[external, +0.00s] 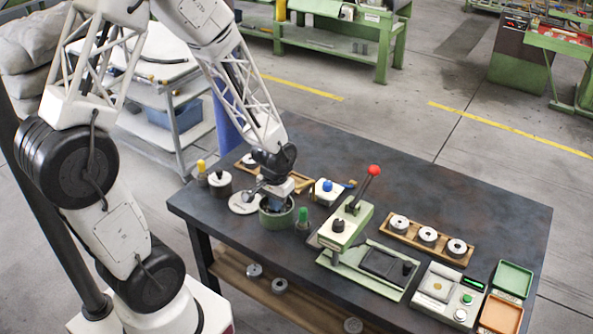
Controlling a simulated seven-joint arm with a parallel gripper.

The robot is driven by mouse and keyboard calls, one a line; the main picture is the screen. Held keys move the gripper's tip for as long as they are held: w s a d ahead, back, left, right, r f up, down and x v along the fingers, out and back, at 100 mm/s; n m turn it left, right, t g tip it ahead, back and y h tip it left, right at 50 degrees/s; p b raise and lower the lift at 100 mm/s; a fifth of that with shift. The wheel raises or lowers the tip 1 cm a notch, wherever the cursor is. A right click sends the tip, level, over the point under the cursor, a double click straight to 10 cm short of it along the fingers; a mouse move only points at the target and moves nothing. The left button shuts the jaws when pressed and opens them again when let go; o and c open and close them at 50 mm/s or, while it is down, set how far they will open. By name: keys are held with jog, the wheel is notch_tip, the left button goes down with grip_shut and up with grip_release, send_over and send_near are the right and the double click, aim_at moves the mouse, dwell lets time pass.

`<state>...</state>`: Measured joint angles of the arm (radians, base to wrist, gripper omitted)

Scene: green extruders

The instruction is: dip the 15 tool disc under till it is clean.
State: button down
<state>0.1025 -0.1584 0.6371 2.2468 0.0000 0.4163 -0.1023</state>
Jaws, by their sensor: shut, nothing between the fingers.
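My gripper (272,197) points down at the mouth of a round green pot (277,217) on the left part of the dark table. It is shut, and I see no disc held in it. The gripper hides much of the pot's inside, so I cannot tell what lies in there. Several pale discs with dark centres stand in a wooden rack (428,238) on the right. Another disc (250,160) sits in a wooden tray behind my gripper. The numbers on the discs are too small to read, so I cannot tell which is the 15 disc.
A flat round plate (242,204) lies left of the pot. A green press with a red-knobbed lever (373,172) stands to the right. Green (513,279) and orange (501,314) trays lie far right.

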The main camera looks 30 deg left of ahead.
jog(key=shift+r, duration=1.8)
notch_tip(320, 180, up, 5)
jog(key=shift+f, duration=0.1)
dwell(0.4)
